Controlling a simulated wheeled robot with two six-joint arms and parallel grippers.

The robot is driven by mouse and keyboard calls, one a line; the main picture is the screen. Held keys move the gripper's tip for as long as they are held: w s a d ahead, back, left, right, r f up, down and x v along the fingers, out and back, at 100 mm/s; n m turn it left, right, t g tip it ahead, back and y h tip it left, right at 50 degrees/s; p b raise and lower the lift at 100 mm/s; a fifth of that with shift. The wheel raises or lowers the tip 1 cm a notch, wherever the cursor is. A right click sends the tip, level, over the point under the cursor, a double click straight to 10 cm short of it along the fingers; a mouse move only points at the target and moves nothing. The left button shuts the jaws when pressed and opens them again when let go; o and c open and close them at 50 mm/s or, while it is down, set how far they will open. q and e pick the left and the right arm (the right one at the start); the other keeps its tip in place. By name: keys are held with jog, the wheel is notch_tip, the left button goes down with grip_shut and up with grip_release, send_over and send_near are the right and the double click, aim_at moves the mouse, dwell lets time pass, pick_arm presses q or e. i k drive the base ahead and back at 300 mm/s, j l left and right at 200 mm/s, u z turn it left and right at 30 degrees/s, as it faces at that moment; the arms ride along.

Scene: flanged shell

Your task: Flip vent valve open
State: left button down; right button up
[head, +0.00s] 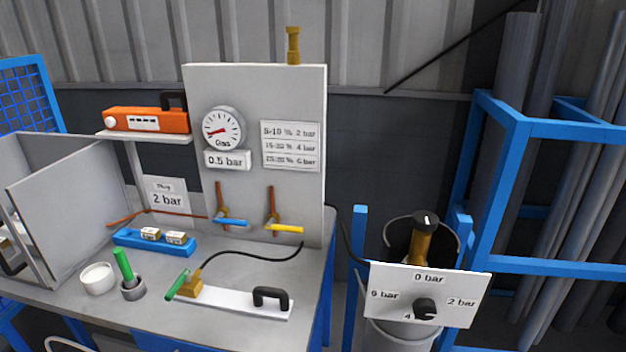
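A pale upright panel (255,85) stands at the back of the bench. Low on it are two valves with lever handles, one blue (232,222) and one yellow (285,229). Both levers lie nearly level, pointing right, beside copper-coloured vertical pipes. No label tells me which one is the vent valve. A brass fitting (293,46) stands on the panel's top edge. A round gauge (222,128) marked "Gas" has a red needle pointing left, above a "0.5 bar" plate (228,160). Neither of my grippers is in view.
A white plate with a black handle (270,296) and a green-handled brass piece (189,287) lies in front of the panel. A cup with a green stick (124,265) and a blue tray (152,243) stand left. A knob sign (455,287) stands right of the bench.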

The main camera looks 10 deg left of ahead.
aim_at(271, 226)
jog(key=j+z, duration=0.4)
jog(key=k+j+z, duration=0.1)
jog(key=j+z, duration=0.15)
jog(key=z, duration=0.15)
jog(key=k+j+z, duration=0.15)
jog(key=j+z, duration=0.25)
jog(key=l, duration=0.1)
